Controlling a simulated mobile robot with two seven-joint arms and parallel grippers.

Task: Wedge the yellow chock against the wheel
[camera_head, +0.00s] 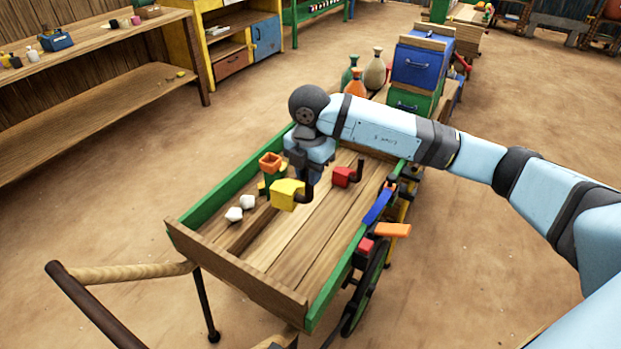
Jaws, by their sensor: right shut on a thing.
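The yellow chock (286,194), a yellow block with a dark upright handle, shows over the bed of a wooden cart (237,282). My right gripper (312,174) reaches down over the bed and is shut at the chock's dark handle; its fingertips are mostly hidden by its own body. I cannot tell whether the chock touches the bed. A dark wheel (362,305) shows partly at the cart's right side, below the rim and apart from the chock. My left gripper is not in view.
A red block with a dark handle (343,177), an orange-topped green item (270,163) and white lumps (240,208) are in the cart. An orange piece (392,230) sticks out at its right side. Vases (375,70) and a blue box (421,67) stand behind. Floor right of the cart is open.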

